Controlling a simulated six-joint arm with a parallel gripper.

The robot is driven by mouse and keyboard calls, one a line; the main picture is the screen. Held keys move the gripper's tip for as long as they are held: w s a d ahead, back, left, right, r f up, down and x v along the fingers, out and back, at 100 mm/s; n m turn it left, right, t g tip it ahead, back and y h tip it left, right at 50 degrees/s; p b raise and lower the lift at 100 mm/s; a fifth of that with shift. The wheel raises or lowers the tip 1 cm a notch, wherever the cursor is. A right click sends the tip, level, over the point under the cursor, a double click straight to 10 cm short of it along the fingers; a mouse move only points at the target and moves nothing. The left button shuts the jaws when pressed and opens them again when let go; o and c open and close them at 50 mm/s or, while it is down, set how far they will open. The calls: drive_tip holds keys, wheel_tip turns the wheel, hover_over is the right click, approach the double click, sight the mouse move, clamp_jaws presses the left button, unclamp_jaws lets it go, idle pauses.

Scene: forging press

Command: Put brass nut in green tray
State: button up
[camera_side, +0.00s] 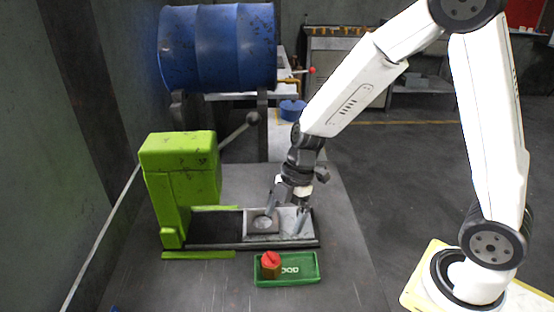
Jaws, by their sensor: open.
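The green tray (310,279) lies on the dark table in front of the press. A small block with a red top and brownish sides (270,266) is at the tray's left end; I cannot tell whether it is the brass nut. No other thing in view is clearly a brass nut. My gripper (286,220) points down over the grey die plate (262,224), behind the tray. Its two fingers are apart, and I see nothing held between them.
The green press (180,185) stands left, with a lever ending in a dark knob (253,118). A blue drum (218,48) lies behind it. A blue round container (292,110) stands farther back. The table in front of the tray is mostly clear.

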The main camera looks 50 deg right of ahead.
drive_tip(key=s+d+m+t+h, duration=0.1)
drive_tip(key=s+d+m+h, duration=0.1)
drive_tip(key=m, duration=0.7)
drive_tip(key=s+d+r+m+t+h, duration=0.1)
drive_tip(key=s+d+m, duration=0.3)
drive_tip(key=m, duration=0.5)
drive_tip(key=shift+s+d+r+t+h, duration=0.25)
drive_tip(key=shift+d+t+h, duration=0.1)
drive_tip(key=shift+h, duration=0.35)
